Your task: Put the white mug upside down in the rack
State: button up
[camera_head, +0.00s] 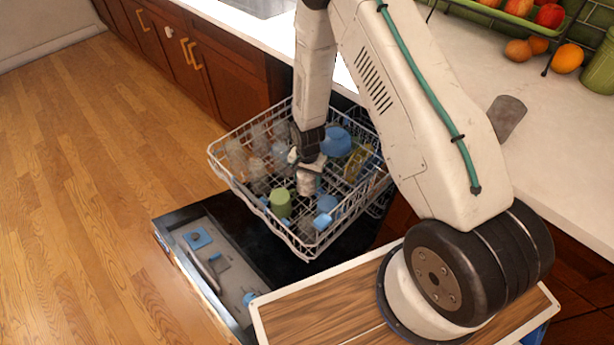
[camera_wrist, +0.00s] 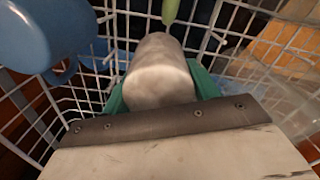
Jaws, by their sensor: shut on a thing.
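The white mug (camera_head: 306,184) is in my gripper (camera_head: 307,168), over the middle of the wire dish rack (camera_head: 282,232). In the wrist view, the mug (camera_wrist: 158,76) is a pale, smudged cylinder held between the green fingers of my gripper (camera_wrist: 160,92). The fingers are shut on its sides. White rack wires (camera_wrist: 105,45) surround it below. The mug's handle does not show clearly, and I cannot tell which way its opening faces or whether it touches the rack.
A green cup (camera_head: 280,203) stands in the rack just left of the mug. A blue bowl (camera_head: 336,141) lies behind, and blue items (camera_head: 325,208) sit to the right. Clear glasses (camera_head: 250,160) fill the left side. The open dishwasher door (camera_head: 215,262) lies below.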

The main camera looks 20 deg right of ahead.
jog(key=shift+f, duration=0.45)
jog(key=o, duration=1.1)
jog(key=shift+c, duration=0.2)
notch_tip(320, 180, up, 8)
jog(key=shift+f, duration=0.1)
jog(key=s+d+r+n, duration=0.1)
jog(key=s+r+n, duration=0.2)
jog(key=s+r, duration=0.6)
jog(key=s+r+n+t, duration=0.1)
jog(key=s+r+n, duration=0.2)
jog(key=s+r, duration=0.7)
jog(key=s+d+r+n, duration=0.1)
jog(key=s+r+n, duration=0.2)
jog(key=s+r, duration=0.7)
notch_tip(320, 180, up, 14)
jog(key=shift+s+d+f, duration=0.15)
jog(key=shift+s+d, duration=0.1)
jog(key=shift+d, duration=0.05)
